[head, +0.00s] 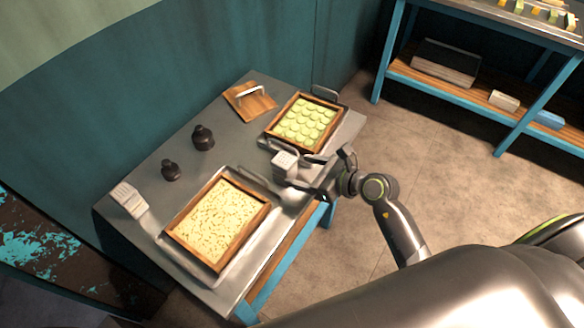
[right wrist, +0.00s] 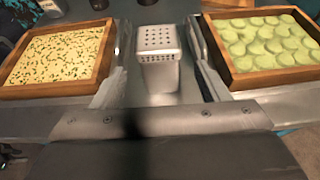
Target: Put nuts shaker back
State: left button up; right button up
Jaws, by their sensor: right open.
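A pale metal shaker (head: 285,163) with a holed top stands upright on the grey table between the two trays. It also shows in the right wrist view (right wrist: 158,58), between my fingers. My right gripper (head: 288,172) is open, with one finger on each side of the shaker. A gap shows on both sides, so the fingers do not seem to grip it. My left gripper is not in view.
A wooden-framed tray of speckled filling (head: 218,222) lies on the near side. A tray of green rounds (head: 304,122) lies beyond.

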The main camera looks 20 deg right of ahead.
jog(key=v, duration=0.7)
jog(key=shift+b, duration=0.3)
jog(key=shift+s, duration=0.1)
jog(key=s+d+f+m+t+h, duration=0.1)
jog(key=s+d+f+m+h, duration=0.3)
jog(key=f+m, duration=0.9)
jog(key=w+d+f+m+t+h, duration=0.1)
jog(key=d+f+m+h, duration=0.35)
jog(key=f+m, duration=0.8)
jog(key=s+d+f+m+g+h, duration=0.1)
jog(key=s+d+f+m+g, duration=0.15)
jog(key=s+f+m, duration=0.4)
jog(key=s+d+f+m+g+h, duration=0.1)
jog(key=s+f+m+g, duration=0.2)
jog(key=s+f+m, duration=0.35)
jog(key=s+a+f+m+g, duration=0.1)
jog(key=s+f+m+g, duration=0.1)
jog(key=s, duration=0.4)
jog(key=s+a+f+m+g+y, duration=0.1)
jog(key=s+f+g, duration=0.1)
jog(key=s+f, duration=0.2)
jog(key=s+a+f+m+g, duration=0.1)
jog(key=s+f+m+g, duration=0.1)
jog(key=s, duration=0.7)
jog(key=shift+a+f+m, duration=0.35)
jog(key=shift+a+f, duration=0.05)
jog(key=shift+f, duration=0.05)
